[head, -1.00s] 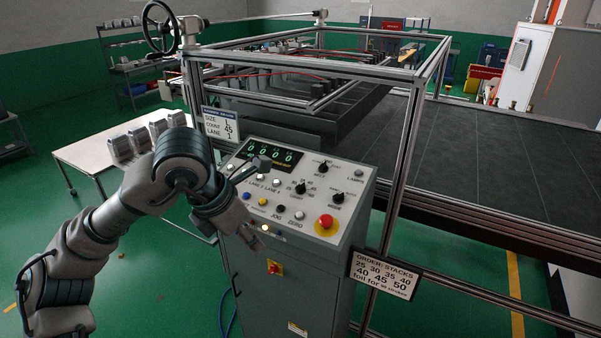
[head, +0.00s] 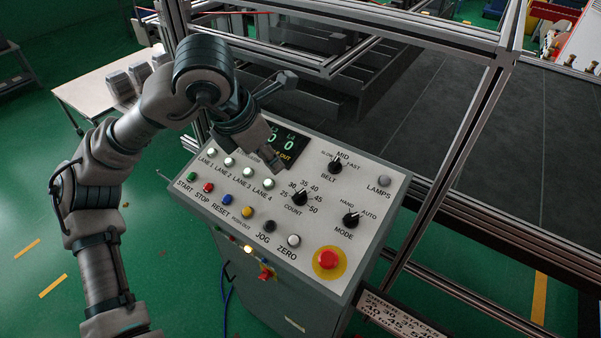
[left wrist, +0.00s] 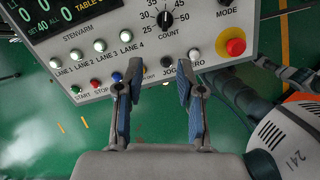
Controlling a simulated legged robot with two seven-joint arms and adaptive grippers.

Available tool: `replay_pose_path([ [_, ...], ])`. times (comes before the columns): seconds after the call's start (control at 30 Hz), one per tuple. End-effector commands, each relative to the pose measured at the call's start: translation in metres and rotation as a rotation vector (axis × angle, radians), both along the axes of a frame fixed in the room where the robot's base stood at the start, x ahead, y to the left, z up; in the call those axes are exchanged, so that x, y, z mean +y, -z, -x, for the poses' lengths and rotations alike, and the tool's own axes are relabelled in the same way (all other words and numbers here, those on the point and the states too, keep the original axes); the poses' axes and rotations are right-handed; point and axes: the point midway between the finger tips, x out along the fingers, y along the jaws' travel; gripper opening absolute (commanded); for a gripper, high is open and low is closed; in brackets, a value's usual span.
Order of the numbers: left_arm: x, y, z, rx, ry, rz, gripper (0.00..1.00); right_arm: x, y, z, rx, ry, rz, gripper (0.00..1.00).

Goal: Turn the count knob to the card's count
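The black count knob (head: 299,199) is on the sloped control panel, inside a scale from 25 to 50. It also shows at the top of the left wrist view (left wrist: 165,18). Its pointer looks upward near the top of the scale; the exact number is hard to tell. My left gripper (head: 287,122) is above the panel's upper part, partly covering the digital display (head: 283,142). In the left wrist view its fingers (left wrist: 159,68) are apart with nothing between them, below the count knob. My right gripper is not in view.
The belt knob (head: 335,166), mode knob (head: 350,219) and red emergency button (head: 328,259) surround the count knob. Lane and colored push buttons lie to its left. Metal frame posts (head: 465,150) stand behind the panel. An order sign (head: 400,318) is at lower right.

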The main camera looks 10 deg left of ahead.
Motion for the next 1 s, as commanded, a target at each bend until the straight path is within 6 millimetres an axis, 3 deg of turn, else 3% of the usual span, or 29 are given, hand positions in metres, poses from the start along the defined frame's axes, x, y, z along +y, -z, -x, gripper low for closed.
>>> replay_pose_path([
  [0.1, -0.006, 0.014, -0.009, 0.007, 0.002, -0.004, 0.38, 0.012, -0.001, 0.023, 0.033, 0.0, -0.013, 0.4],
  [0.23, -0.015, 0.039, -0.022, 0.011, 0.001, -0.007, 0.38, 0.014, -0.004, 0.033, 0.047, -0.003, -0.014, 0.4],
  [0.7, -0.024, 0.136, -0.057, 0.011, 0.001, 0.0, 0.38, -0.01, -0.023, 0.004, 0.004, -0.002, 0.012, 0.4],
  [1.0, -0.032, 0.159, -0.068, 0.009, 0.0, -0.001, 0.38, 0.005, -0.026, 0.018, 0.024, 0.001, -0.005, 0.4],
])
